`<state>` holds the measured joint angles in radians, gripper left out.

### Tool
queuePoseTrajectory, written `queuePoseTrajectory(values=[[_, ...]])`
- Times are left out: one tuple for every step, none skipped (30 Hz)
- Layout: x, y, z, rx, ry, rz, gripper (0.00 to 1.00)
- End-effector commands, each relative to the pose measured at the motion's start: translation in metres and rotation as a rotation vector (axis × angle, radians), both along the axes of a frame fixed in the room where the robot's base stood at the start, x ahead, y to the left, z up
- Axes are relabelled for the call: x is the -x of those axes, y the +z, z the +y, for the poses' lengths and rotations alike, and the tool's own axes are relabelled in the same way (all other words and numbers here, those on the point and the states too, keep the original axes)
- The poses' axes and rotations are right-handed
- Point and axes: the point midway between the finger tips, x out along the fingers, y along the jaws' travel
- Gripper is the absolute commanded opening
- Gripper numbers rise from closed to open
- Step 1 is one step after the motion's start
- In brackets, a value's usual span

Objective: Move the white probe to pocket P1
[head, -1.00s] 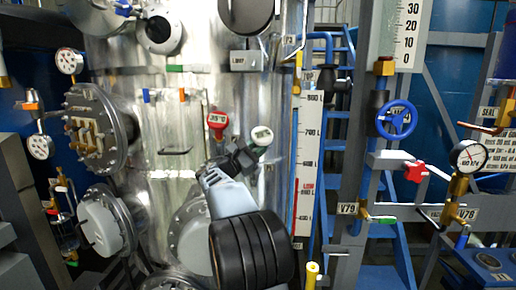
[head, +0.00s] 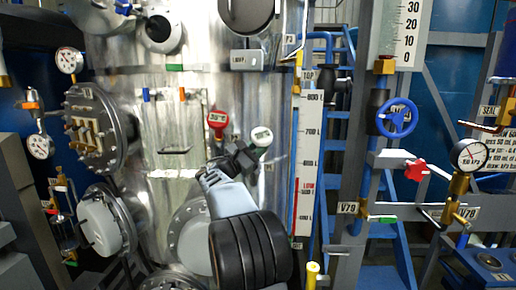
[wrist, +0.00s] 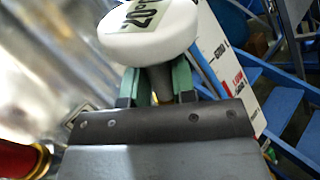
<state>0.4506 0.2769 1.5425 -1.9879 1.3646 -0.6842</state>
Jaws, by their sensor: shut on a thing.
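The white probe (head: 261,136) has a round white head with a small display and stands in front of the steel vessel. In the wrist view its head (wrist: 150,30) fills the top middle, with a reading that looks like 20 °C, partly cut off. My gripper (head: 250,157) is shut on it; green-padded fingers (wrist: 160,88) lie on both sides of its grey stem below the head. The stem's lower end is hidden, so I cannot tell whether it sits in a pocket. I cannot make out a P1 label.
A red probe (head: 217,119) marked 35°C stands just left of my gripper. The steel vessel (head: 180,130) has flanged ports on the left. A level scale (head: 308,150) rises close on the right, with blue ladder, pipes and a blue valve wheel (head: 397,118) beyond.

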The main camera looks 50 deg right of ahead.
Motion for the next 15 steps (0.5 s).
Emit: queuePoseTrajectory(values=[[-0.0006, -0.0014, -0.0006, 0.001, 0.000, 0.000, 0.00], [-0.0010, -0.0020, -0.0009, 0.001, 0.000, 0.000, 0.00], [-0.0014, -0.0028, -0.0012, 0.001, 0.000, 0.000, 0.00], [-0.0018, -0.0034, -0.0015, 0.001, 0.000, 0.000, 0.00], [-0.0021, -0.0041, -0.0017, 0.001, 0.000, 0.000, 0.00], [-0.0026, -0.0048, -0.0020, 0.001, 0.000, 0.000, 0.00], [-0.0029, -0.0054, -0.0023, 0.001, 0.000, 0.000, 0.00], [-0.0033, -0.0060, -0.0026, 0.001, 0.000, 0.000, 0.00], [-0.0037, -0.0067, -0.0029, 0.001, 0.000, 0.000, 0.00], [-0.0039, -0.0073, -0.0031, 0.001, 0.000, 0.000, 0.00], [-0.0043, -0.0080, -0.0034, 0.001, 0.000, 0.000, 0.00], [-0.0048, -0.0088, -0.0038, 0.001, 0.000, 0.000, 0.00], [-0.0051, -0.0094, -0.0040, 0.001, 0.000, 0.000, 0.00], [-0.0055, -0.0100, -0.0043, 0.001, 0.000, 0.000, 0.00], [-0.0060, -0.0109, -0.0047, 0.001, 0.000, 0.000, 0.00]])
